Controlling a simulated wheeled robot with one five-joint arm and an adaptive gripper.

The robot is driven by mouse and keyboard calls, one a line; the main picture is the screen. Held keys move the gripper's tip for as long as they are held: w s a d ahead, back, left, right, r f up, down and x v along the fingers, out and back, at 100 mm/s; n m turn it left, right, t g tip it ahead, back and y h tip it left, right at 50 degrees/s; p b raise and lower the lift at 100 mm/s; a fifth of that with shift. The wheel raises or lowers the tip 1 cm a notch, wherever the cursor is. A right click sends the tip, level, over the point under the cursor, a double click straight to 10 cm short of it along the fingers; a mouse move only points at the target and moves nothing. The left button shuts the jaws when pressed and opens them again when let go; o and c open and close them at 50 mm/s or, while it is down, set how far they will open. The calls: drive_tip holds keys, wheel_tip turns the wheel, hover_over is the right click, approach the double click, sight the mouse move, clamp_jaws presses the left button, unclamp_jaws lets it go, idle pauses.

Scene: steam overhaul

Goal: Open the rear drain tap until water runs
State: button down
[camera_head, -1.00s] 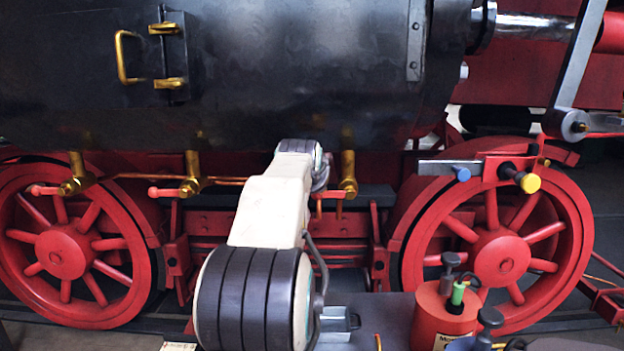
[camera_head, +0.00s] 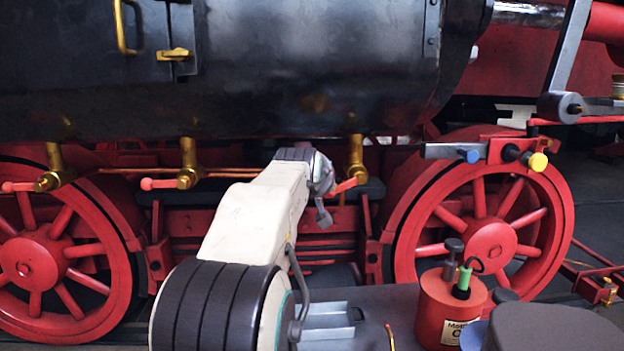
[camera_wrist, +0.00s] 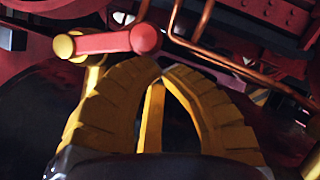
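Brass drain taps hang in a row under the dark cylinder: a left one (camera_head: 55,172), a middle one (camera_head: 188,165) and a right one (camera_head: 356,158). Each has a red lever; the right one's lever (camera_head: 345,186) points left and is partly hidden by my arm. I cannot tell which tap is the rear one. No running water shows. In the wrist view, a red lever with a round knob (camera_wrist: 145,38) lies roughly level on a brass tap (camera_wrist: 63,46), beyond my fingers. My gripper (camera_wrist: 164,70) has its yellow ridged fingertips together, apparently empty. In the head view it is mostly hidden.
Red spoked wheels stand at left (camera_head: 40,262) and right (camera_head: 493,245). A copper pipe (camera_head: 232,172) runs behind the taps; copper pipes also cross the wrist view (camera_wrist: 215,58). A red can (camera_head: 447,312) stands in the foreground beside a grey tray (camera_head: 326,322).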

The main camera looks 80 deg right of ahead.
drive_tip(key=shift+s+f+b, duration=0.2)
drive_tip(key=shift+f+b, duration=0.9)
drive_tip(key=shift+f, duration=0.75)
